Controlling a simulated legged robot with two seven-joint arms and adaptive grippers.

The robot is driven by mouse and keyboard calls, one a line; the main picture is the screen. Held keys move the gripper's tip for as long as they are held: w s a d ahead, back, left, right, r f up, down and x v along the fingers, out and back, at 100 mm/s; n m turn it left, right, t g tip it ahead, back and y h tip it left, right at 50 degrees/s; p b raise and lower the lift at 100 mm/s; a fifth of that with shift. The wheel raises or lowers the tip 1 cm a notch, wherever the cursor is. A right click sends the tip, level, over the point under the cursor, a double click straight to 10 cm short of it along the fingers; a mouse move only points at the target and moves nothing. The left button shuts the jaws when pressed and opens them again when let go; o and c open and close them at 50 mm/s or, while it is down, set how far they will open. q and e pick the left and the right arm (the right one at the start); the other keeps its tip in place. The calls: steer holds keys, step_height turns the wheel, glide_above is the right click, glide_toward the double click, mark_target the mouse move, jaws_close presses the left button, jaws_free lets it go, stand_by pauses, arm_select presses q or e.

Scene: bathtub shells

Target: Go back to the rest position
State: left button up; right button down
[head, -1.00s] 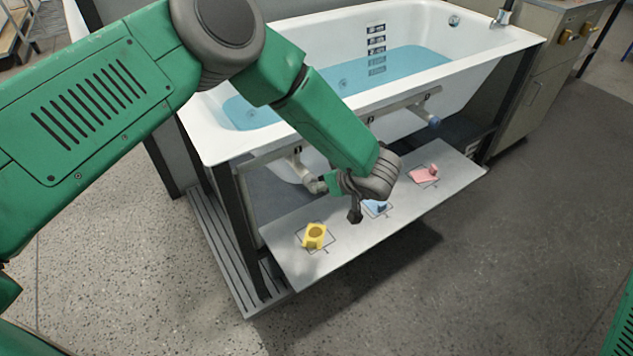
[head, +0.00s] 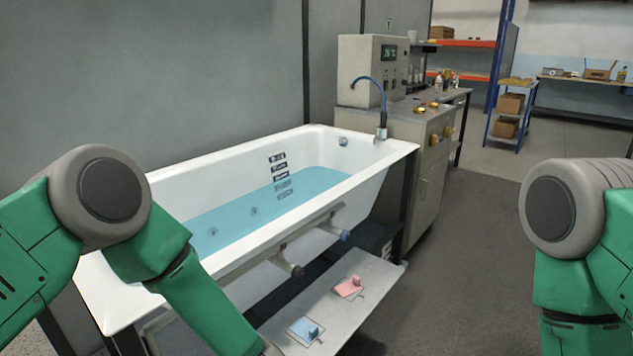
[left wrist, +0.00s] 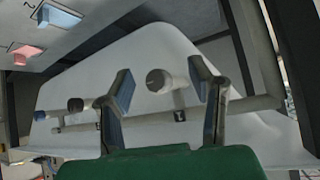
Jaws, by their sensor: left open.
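My left arm comes in from the left in the head view, and its gripper is below the frame edge there. In the left wrist view my left gripper (left wrist: 165,100) is open, with nothing between its two fingers. Behind the fingers are the tub's side and a pipe with stub ends, apart from the fingers as far as I can tell. My right arm shows at the right edge of the head view, its gripper out of frame. A blue piece (head: 306,330) and a pink piece (head: 348,287) lie on the grey shelf board (head: 375,275). They also show in the left wrist view.
The white bathtub (head: 325,212) holds blue water and fills the middle left. A pipe (head: 285,247) with stub ends runs along its front. A cabinet (head: 432,180) with a control box (head: 372,72) stands beyond. The floor (head: 455,265) between shelf board and right arm is clear.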

arm_select(q)
steer(key=s+a+f+m+g+h, duration=0.1)
steer(key=s+a+m+g, duration=0.1)
steer(key=s, duration=0.8)
steer(key=s+a+f+m+g+h, duration=0.2)
steer(key=s+a, duration=0.2)
steer(key=s, duration=0.7)
steer(key=s+a+f+m+g+h, duration=0.1)
steer(key=s+a+m+g+h, duration=0.1)
steer(key=s, duration=0.9)
steer(key=shift+s+a+f+m+g, duration=0.2)
steer(key=shift+a+f+m+g, duration=0.3)
steer(key=shift+a, duration=0.55)
steer(key=shift+r, duration=0.1)
